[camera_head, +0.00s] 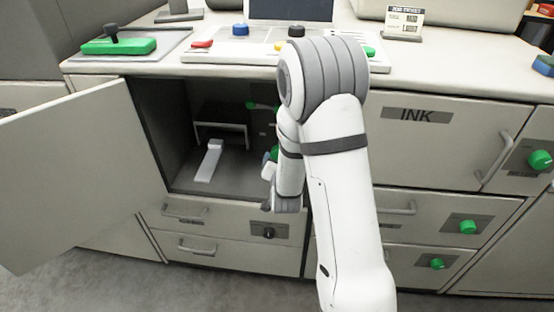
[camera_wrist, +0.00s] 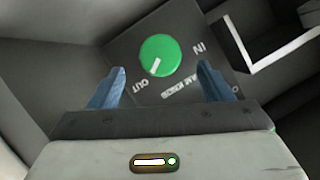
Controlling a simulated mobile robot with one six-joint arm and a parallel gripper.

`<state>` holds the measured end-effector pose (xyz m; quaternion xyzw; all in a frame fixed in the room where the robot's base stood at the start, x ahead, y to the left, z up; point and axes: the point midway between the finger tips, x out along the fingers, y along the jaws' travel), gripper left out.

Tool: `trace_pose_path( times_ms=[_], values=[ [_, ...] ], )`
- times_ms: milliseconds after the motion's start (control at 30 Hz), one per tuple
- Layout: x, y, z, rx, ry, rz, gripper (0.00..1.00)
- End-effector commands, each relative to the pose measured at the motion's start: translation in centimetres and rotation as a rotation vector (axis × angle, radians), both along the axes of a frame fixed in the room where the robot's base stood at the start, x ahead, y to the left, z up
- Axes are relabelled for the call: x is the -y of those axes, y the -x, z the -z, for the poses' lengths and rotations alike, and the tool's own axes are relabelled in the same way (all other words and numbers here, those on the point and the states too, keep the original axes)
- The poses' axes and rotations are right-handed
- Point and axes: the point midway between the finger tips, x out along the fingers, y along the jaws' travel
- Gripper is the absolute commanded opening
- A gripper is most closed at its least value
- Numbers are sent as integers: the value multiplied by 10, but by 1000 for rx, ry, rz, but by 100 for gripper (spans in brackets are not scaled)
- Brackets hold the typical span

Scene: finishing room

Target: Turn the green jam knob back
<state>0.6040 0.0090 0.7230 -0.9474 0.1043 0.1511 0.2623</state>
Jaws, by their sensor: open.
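In the wrist view, a round green knob (camera_wrist: 163,50) sits on a dark plate (camera_wrist: 182,72). The plate has the labels OUT and IN and a further line of text that I cannot fully read. The knob's white mark points to the lower left in the picture, nearer OUT than IN. My gripper (camera_wrist: 159,68) is open, with one blue finger on each side of the knob's lower part in the picture; no contact shows. In the head view, my arm reaches into the open cabinet and hides most of the knob area.
The cabinet door (camera_head: 75,165) stands open at the left. A pale lever (camera_head: 206,161) and a dark frame (camera_head: 221,132) are inside the cabinet. Drawers with other knobs (camera_head: 467,227) are at the right. The counter above holds a control panel (camera_head: 225,56) and a green block (camera_head: 118,46).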

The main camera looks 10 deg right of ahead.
Motion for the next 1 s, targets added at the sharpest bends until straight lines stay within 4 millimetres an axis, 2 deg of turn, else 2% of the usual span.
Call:
trace_pose_path(
  times_ms=[300,500,867,1000],
  values=[
    [5,-43,16,5,0,1,73],
    [8,-65,24,4,-1,0,73],
    [8,-71,25,3,0,-1,73],
    [8,-70,25,3,0,-2,61]
  ],
)
